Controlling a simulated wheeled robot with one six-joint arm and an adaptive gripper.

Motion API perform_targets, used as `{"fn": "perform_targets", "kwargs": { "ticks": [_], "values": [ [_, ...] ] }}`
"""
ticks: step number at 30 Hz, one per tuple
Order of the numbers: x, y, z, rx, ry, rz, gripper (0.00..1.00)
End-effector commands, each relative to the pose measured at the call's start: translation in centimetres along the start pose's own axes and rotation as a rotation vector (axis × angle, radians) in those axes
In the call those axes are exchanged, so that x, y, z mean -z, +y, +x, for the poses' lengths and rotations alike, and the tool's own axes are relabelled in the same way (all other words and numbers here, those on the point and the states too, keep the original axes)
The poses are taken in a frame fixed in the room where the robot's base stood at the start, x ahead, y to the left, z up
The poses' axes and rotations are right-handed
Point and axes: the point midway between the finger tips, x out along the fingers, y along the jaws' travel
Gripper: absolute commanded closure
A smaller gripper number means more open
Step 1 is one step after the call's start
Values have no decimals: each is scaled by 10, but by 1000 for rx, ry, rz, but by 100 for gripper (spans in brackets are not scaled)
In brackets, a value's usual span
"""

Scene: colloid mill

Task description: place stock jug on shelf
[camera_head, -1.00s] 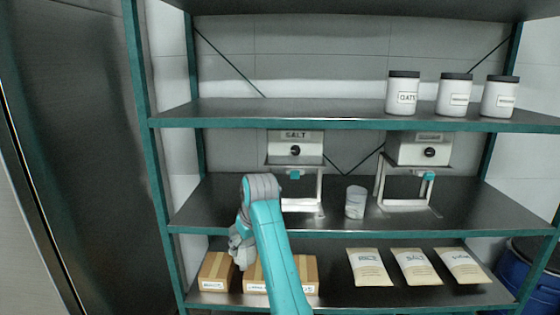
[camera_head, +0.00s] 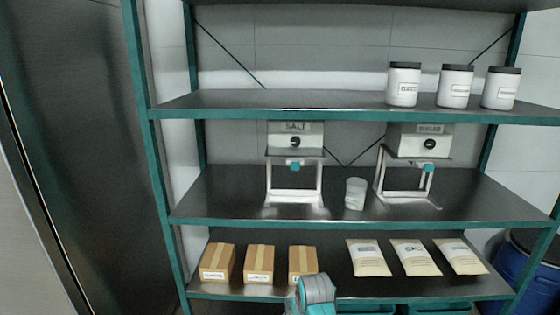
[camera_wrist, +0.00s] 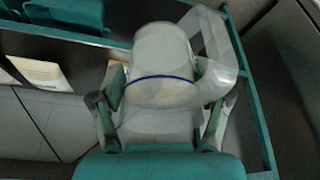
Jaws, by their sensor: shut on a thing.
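The stock jug (camera_wrist: 165,60) is translucent grey-white with a blue line around it and a large clear handle on its right in the wrist view. My gripper (camera_wrist: 160,80) is shut on the jug, with a finger on each side of its body. In the head view the jug and my fingers are out of sight; only part of my arm shows at the bottom, in front of the lowest tier. The green-framed shelf has a top tier (camera_head: 290,100), a middle tier (camera_head: 235,198) and a lowest tier (camera_head: 335,275).
A salt dispenser (camera_head: 295,138), a sugar dispenser (camera_head: 425,142) and a clear cup (camera_head: 355,194) stand on the middle tier. White jars (camera_head: 404,88) stand top right. Boxes (camera_head: 218,262) and packets (camera_head: 368,258) fill much of the lowest tier. The top tier's left is bare.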

Motion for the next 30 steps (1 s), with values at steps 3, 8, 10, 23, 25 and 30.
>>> {"fn": "perform_targets", "kwargs": {
  "ticks": [3, 8, 10, 23, 25, 30],
  "values": [
    [-44, 15, 19, -20, -5, 51, 65],
    [-99, 31, 38, -49, -7, 116, 65],
    [-124, 36, 44, -61, -7, 144, 65],
    [-242, 56, 59, -121, -7, 277, 65],
    [-250, 57, 59, -125, -5, 285, 65],
    [-256, 58, 59, -129, -3, 294, 65]
  ]
}}
